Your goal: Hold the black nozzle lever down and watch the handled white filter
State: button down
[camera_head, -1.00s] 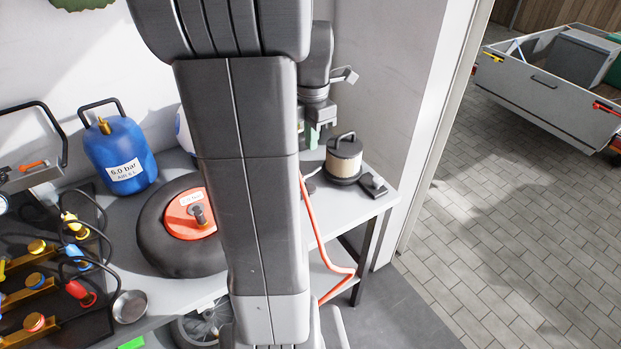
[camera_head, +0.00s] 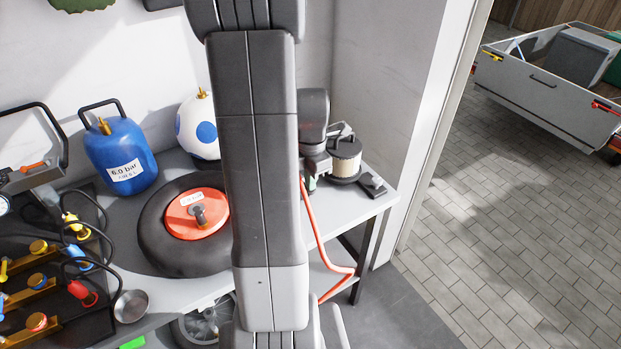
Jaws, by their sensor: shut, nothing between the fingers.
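The handled filter (camera_head: 346,160) stands upright near the right end of the bench. It has a cream pleated body, a dark base and a black top with a handle. My arm's wrist covers part of its left side. My gripper (camera_head: 312,183) is low over the bench, just left of the filter, small and partly hidden by my arm. It is shut with nothing held. An orange hose (camera_head: 316,225) runs up to the bench beside the gripper. I cannot make out the black nozzle lever; the place by the hose end is hidden behind my arm and gripper.
A small black block (camera_head: 373,185) lies right of the filter at the bench edge. A tyre with a red hub (camera_head: 160,245), a blue tank (camera_head: 122,155) and a white tank with blue dots (camera_head: 190,125) stand left of my arm.

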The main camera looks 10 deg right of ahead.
jog(key=f+t+b, duration=0.1)
jog(key=b, duration=0.2)
jog(key=s+f+t+b, duration=0.1)
jog(key=b, duration=0.2)
jog(key=shift+d+f+t+y, duration=0.2)
jog(key=shift+f+t+y, duration=0.1)
jog(key=shift+y, duration=0.1)
jog(key=shift+r, duration=0.25)
dwell(1.4)
jog(key=shift+p+v, duration=0.55)
jog(key=shift+v, duration=0.25)
jog(key=shift+w, duration=0.1)
jog(key=shift+a+r, duration=0.1)
